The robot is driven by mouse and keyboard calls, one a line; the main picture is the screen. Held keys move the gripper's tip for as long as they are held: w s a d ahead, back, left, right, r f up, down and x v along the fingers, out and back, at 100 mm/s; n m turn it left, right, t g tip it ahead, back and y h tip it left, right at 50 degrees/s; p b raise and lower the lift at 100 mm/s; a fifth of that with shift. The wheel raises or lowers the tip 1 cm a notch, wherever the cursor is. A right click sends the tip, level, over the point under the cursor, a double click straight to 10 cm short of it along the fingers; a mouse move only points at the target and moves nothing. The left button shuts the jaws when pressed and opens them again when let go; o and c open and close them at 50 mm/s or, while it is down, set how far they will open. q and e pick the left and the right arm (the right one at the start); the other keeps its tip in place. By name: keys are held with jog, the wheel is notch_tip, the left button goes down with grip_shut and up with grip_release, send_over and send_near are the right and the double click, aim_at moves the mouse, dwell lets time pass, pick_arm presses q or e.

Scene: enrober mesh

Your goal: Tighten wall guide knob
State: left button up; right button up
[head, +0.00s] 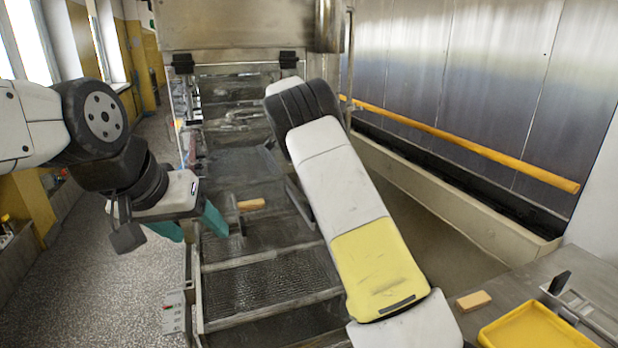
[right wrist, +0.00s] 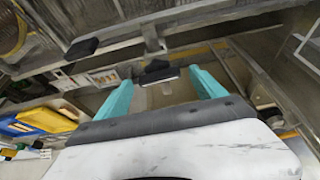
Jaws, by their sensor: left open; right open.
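In the right wrist view, the two teal fingers of my right gripper (right wrist: 161,80) are apart. A small dark knob-like piece (right wrist: 157,66) shows between and a little beyond their tips; I cannot tell whether it is the wall guide knob, and no contact is visible. In the head view my right arm hides the right gripper. My left gripper (head: 190,227) is open and empty, at the left side of the mesh conveyor (head: 262,285). A metal side rail (right wrist: 150,32) crosses the right wrist view, with another black piece (right wrist: 84,48) near it.
A tan block (head: 251,204) lies on the conveyor. At the lower right a table holds another tan block (head: 473,301) and a yellow tray (head: 535,328). A yellow rail (head: 470,148) runs along the steel wall. Speckled floor is free at the left.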

jog(key=v, duration=0.7)
jog(key=shift+a+r, duration=0.2)
jog(key=shift+r, duration=0.15)
jog(key=s+d+r+n+t+y, duration=0.1)
jog(key=s+d+r+n+y, duration=0.3)
jog(key=s, duration=0.5)
jog(key=s+d+r+n+y, duration=0.1)
jog(key=s+d+r+n, duration=0.25)
jog(key=s+d, duration=0.35)
jog(key=s+a+f+n+t, duration=0.1)
jog(key=s+n, duration=0.1)
jog(key=s, duration=0.6)
jog(key=s+a+f+n+t+y, duration=0.1)
jog(key=s+n, duration=0.2)
jog(key=s, duration=0.5)
jog(key=s+a+f+n+t, duration=0.1)
jog(key=s+n+t, duration=0.1)
jog(key=s, duration=0.6)
jog(key=shift+s+f+n, duration=0.3)
jog(key=shift+n, duration=0.25)
